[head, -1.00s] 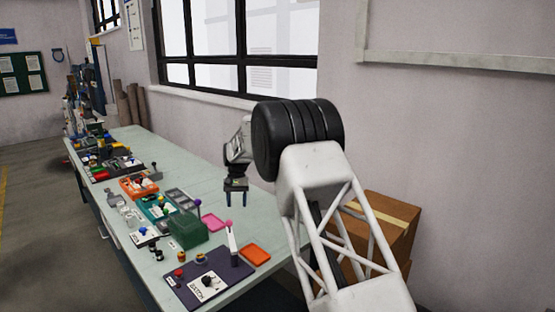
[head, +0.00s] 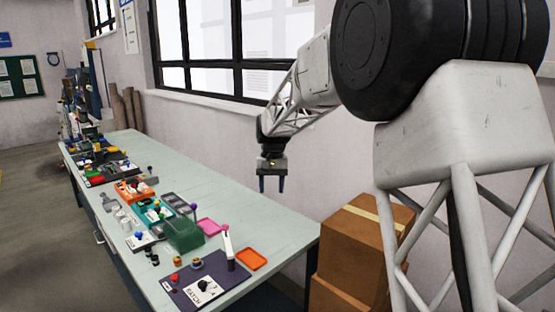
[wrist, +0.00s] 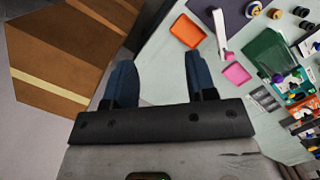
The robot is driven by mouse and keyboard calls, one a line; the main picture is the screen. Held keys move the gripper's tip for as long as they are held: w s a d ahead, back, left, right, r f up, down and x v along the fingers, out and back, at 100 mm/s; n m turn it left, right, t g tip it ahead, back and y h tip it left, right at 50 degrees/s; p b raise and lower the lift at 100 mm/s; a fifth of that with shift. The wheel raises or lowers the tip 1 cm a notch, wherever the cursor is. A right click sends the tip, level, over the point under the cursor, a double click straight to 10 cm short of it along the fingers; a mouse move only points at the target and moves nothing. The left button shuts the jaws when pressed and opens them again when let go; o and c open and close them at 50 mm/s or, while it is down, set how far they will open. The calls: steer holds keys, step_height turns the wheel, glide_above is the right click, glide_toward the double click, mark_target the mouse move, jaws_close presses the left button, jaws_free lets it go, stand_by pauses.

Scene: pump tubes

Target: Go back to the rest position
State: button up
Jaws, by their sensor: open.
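My gripper (head: 272,184) is open and empty, its two dark blue fingers pointing down. In the head view it hangs in the air near the wall side of the long table (head: 215,174), beside the table's right edge. In the wrist view my gripper (wrist: 155,80) shows with its fingers spread apart and nothing between them. Below it are the table edge and the floor.
Cardboard boxes (head: 365,240) stand right of the table. An orange tray (head: 252,260), a pink tray (head: 211,227), a green box (head: 184,235) and a purple mat (head: 215,280) with small parts lie on the table. The wall and window are behind.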

steer(key=s+d+r+t, duration=0.15)
steer(key=s+d, duration=0.25)
steer(key=s, duration=0.4)
steer(key=s+d+r, duration=0.3)
steer(key=s+d, duration=0.2)
steer(key=s, duration=0.3)
steer(key=s+d+r+t, duration=0.15)
steer(key=s+d, duration=0.25)
steer(key=s, duration=0.4)
steer(key=s+d+f, duration=0.2)
steer(key=s, duration=0.6)
steer(key=s+d+f+t, duration=0.1)
steer(key=s+d+f, duration=0.1)
steer(key=s, duration=0.6)
steer(key=s+d+f, duration=0.3)
steer(key=s, duration=0.6)
steer(key=shift+d+m+t, duration=0.2)
steer(key=shift+m+t, duration=0.1)
